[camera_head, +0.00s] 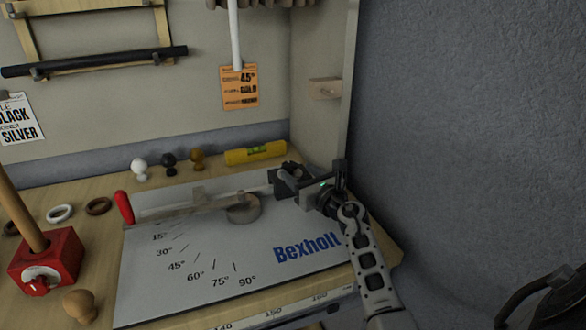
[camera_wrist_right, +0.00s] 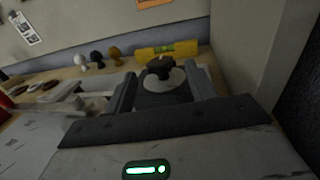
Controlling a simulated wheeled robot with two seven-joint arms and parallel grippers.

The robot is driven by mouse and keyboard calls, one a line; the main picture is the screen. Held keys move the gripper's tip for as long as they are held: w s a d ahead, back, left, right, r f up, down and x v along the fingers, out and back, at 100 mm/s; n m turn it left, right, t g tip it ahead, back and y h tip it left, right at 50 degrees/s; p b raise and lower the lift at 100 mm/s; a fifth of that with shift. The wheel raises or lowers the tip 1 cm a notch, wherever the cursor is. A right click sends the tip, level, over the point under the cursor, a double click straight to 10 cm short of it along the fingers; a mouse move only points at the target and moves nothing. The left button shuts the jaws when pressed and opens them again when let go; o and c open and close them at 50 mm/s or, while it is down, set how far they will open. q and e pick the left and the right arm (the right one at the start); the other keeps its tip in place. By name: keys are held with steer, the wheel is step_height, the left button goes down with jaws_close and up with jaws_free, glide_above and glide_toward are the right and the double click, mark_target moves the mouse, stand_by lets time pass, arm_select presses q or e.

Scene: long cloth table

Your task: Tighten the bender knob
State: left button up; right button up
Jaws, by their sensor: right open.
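The bender is a grey plate (camera_head: 190,285) with angle marks and the name Bexholt, lying on the bench. It has a red-ended lever (camera_head: 125,208) at its left and a round grey post (camera_head: 243,208) near its middle. My right gripper (camera_head: 287,181) is over the plate's far right corner. In the right wrist view, the dark lobed knob (camera_wrist_right: 160,68) stands on a pale round base between the open fingers of that gripper (camera_wrist_right: 163,76). I cannot tell whether either finger touches it. In the head view the knob is largely hidden by the gripper. My left gripper is out of view.
A yellow level (camera_head: 256,153) lies behind the plate, near white, black and brown small knobs (camera_head: 168,163). A red block (camera_head: 45,260) with a wooden rod stands at left. An orange card (camera_head: 240,88) hangs above.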

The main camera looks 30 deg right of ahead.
mark_target(293, 167)
steer(key=w, duration=0.2)
steer(key=shift+w+d, duration=0.1)
steer(key=shift+w, duration=0.25)
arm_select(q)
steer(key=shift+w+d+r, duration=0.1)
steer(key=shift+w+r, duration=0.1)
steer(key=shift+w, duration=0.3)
arm_select(e)
steer(key=shift+w, duration=0.6)
steer(key=c, duration=1)
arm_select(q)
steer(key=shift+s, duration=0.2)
